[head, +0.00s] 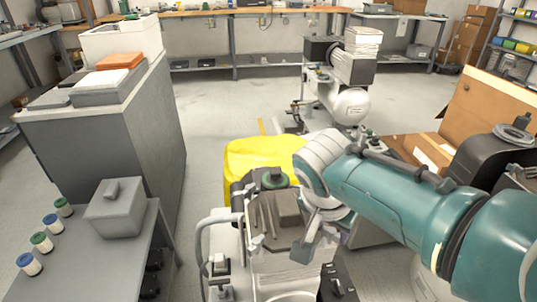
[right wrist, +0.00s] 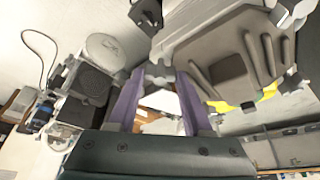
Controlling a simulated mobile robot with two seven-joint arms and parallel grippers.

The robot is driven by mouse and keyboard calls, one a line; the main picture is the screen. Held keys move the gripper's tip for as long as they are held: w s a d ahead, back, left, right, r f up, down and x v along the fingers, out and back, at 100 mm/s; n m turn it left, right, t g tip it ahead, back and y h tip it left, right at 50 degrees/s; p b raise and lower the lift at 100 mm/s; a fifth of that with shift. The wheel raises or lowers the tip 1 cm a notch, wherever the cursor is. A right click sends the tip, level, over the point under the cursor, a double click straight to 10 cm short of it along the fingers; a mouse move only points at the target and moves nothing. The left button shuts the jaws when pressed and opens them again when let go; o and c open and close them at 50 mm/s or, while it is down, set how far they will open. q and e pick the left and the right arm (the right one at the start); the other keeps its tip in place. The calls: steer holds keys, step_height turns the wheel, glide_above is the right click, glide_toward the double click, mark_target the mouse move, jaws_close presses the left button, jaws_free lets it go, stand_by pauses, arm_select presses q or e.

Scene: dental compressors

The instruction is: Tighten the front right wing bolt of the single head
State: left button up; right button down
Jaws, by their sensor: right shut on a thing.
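The single head (head: 285,207), a grey ribbed block, sits on top of the near machine in the lower middle of the head view. It also fills the upper right of the right wrist view (right wrist: 222,68). My right gripper (head: 304,246) reaches down to its near right corner. In the right wrist view, my gripper's purple fingers (right wrist: 160,78) close at their tips on a small grey wing bolt (right wrist: 158,74) at the head's corner. The fingers hide part of that bolt. Another light metal fastener (right wrist: 290,82) shows at another corner. My left gripper is not in view.
Another compressor (head: 348,100) stands behind on the floor. A grey cabinet (head: 100,125) and a low bench (head: 105,250) with several small jars stand at left. Cardboard boxes (head: 495,105) and a dark machine (head: 495,160) crowd the right. Open floor (head: 225,105) lies behind.

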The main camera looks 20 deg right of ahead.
stand_by(0.3)
steer(key=shift+c, duration=1.6)
jaws_free()
steer(key=shift+r, duration=0.1)
steer(key=p+v, duration=0.5)
steer(key=v, duration=0.4)
steer(key=shift+r, duration=0.3)
steer(key=shift+s, duration=0.15)
